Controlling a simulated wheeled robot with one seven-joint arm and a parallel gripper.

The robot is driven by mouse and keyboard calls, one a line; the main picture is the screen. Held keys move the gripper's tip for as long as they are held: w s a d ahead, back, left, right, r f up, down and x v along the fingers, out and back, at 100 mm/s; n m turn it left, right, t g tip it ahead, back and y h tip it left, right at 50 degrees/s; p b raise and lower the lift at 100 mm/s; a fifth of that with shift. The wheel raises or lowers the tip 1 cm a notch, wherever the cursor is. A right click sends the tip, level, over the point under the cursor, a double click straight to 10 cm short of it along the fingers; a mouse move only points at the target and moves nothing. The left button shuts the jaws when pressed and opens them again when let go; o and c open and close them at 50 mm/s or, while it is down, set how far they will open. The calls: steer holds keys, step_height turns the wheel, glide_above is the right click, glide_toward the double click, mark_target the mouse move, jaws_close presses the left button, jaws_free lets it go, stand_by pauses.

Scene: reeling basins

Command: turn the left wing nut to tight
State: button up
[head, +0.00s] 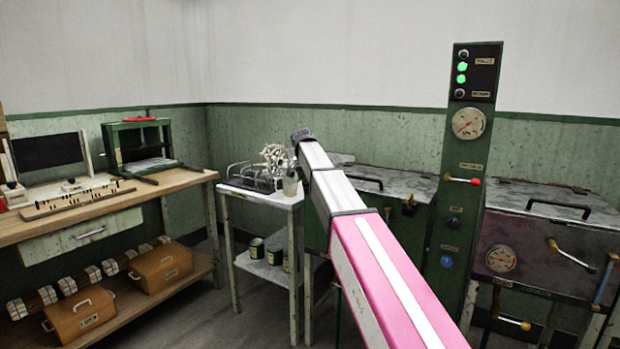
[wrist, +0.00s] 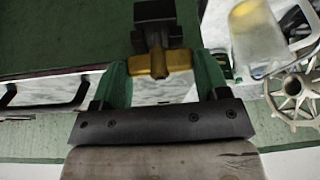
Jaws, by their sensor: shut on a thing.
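In the wrist view, the brass wing nut (wrist: 152,65) sits crosswise on a dark clamp block (wrist: 155,12). My gripper (wrist: 163,68) has one green finger at each end of its wings and is shut on it. The wings lie roughly level across the picture. In the head view, my arm hides this wing nut and my gripper. I cannot read from these frames how tight the nut is.
A small table (head: 262,193) with a wire wheel (head: 276,157) and a glass jar (head: 290,184) stands close to the left; wheel and jar also show beside my gripper in the wrist view. A green control column (head: 461,220) rises right of my arm, between covered basins.

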steer(key=shift+m, duration=0.6)
steer(key=o, duration=0.9)
steer(key=shift+o, duration=0.2)
steer(key=v, duration=1)
steer(key=shift+a+r, duration=0.3)
steer(key=shift+r, duration=0.1)
